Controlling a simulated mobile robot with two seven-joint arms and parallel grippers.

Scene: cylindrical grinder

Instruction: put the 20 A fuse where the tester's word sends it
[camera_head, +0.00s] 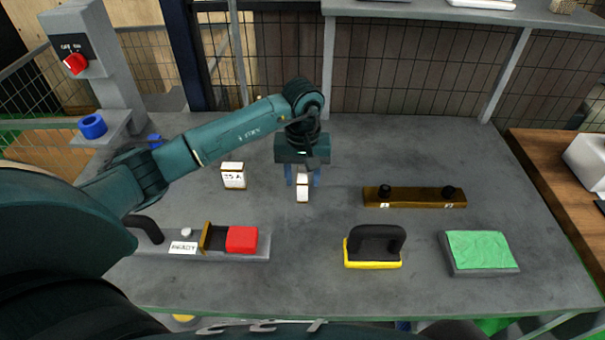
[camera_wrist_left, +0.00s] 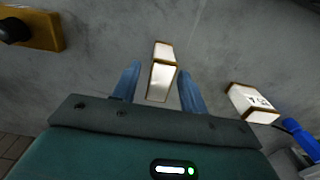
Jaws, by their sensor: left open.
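My left gripper (camera_head: 303,182) is open, pointing down over the bench. A small white block with brown ends (camera_head: 302,189), looking like a fuse, stands between or just beyond its fingers; its marking is too small to read. In the left wrist view the open fingers (camera_wrist_left: 157,85) flank this block (camera_wrist_left: 161,80), with a visible gap on each side. A second white fuse (camera_head: 233,175) stands to the left, with a marking ending in A; it also shows in the wrist view (camera_wrist_left: 253,103). A tester-like grey base (camera_head: 215,256) carries a word card (camera_head: 183,247), not clearly legible.
A red block (camera_head: 242,239) sits on the grey base. A brass bar with black knobs (camera_head: 414,197), a yellow-black handled tool (camera_head: 374,247) and a green-topped tray (camera_head: 479,251) lie right. A red switch (camera_head: 75,63) and blue ring (camera_head: 92,126) are at left.

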